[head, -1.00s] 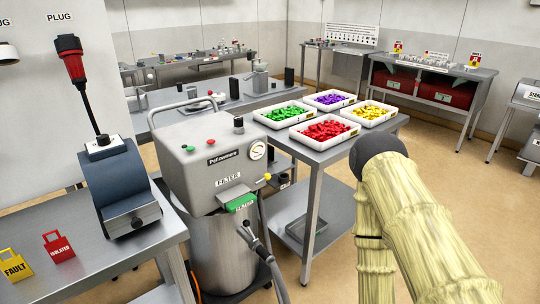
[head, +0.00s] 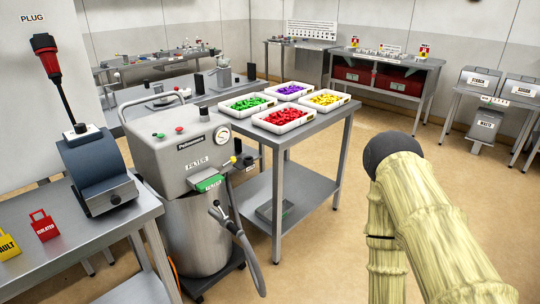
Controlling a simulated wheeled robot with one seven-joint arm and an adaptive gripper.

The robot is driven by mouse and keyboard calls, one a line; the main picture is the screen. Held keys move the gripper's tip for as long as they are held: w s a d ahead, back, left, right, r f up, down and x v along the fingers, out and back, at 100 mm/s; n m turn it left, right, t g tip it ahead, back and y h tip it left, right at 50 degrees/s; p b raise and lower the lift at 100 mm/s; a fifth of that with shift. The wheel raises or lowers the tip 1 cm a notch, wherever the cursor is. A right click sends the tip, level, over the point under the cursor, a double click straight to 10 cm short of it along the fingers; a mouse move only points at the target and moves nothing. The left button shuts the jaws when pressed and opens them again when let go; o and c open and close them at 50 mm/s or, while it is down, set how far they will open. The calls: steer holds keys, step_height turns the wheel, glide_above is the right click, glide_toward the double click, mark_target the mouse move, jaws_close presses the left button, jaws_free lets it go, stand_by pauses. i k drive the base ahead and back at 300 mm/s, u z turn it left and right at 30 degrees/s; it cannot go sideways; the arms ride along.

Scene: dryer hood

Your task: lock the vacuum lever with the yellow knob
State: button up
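The grey vacuum machine (head: 172,148) stands left of centre, with a steel drum (head: 196,236) below its head. A short lever with a yellow knob (head: 233,159) sticks out at the right of its front, just above a green tray-like part (head: 210,183). The lever slopes up towards the knob; I cannot tell whether it is locked. My pale, ribbed arm with a dark round joint shows at the right, well apart from the machine. My gripper is not in view.
A steel table (head: 318,134) behind the machine holds trays of coloured pieces. A grey hose (head: 243,250) hangs before the drum. A workbench (head: 140,212) with red (head: 44,226) and yellow (head: 8,246) tags stands at left. The floor between the table and my arm is clear.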

mark_target(233, 160)
steer(key=z, duration=0.35)
steer(key=i, duration=1.35)
steer(key=u, duration=0.45)
steer(key=k, duration=0.7)
steer(key=u, duration=0.75)
steer(key=i, duration=0.5)
steer(key=u, duration=0.05)
